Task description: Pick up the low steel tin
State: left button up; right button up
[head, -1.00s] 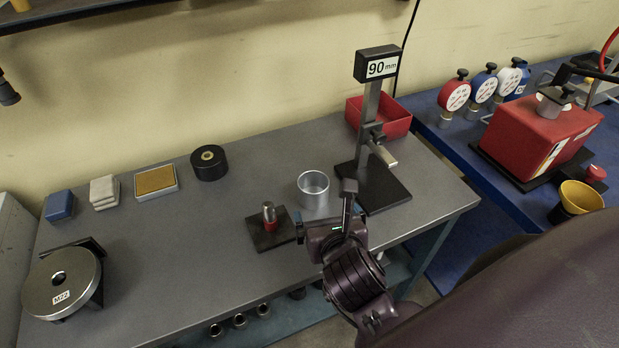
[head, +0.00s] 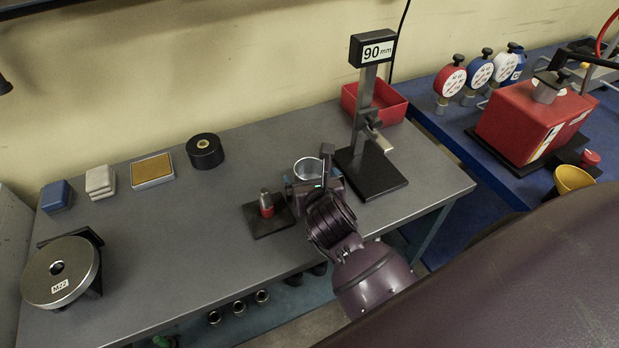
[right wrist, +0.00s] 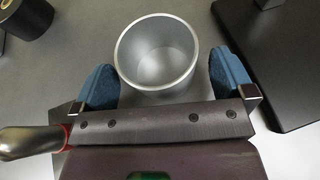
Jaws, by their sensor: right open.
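The low steel tin (head: 307,165) is a silvery, open-topped round cup on the grey bench, left of the 90 mm stand. In the head view its lower part is hidden behind my right gripper (head: 311,184). In the right wrist view the tin (right wrist: 157,58) stands upright and looks empty. My right gripper (right wrist: 161,86) is open there, its blue fingertips on the near left and near right of the tin, with a visible gap on each side. My left gripper is not in view.
A black plate with a steel-and-red post (head: 266,205) stands close left of my right gripper. The 90 mm gauge stand (head: 372,172) is close on the right, with a red bin (head: 392,108) behind it. The bench's left middle is clear.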

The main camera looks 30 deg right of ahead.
jog(key=shift+w, duration=0.1)
jog(key=c, duration=0.7)
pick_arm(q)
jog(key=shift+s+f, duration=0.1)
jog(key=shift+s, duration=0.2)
pick_arm(e)
jog(key=c, duration=0.3)
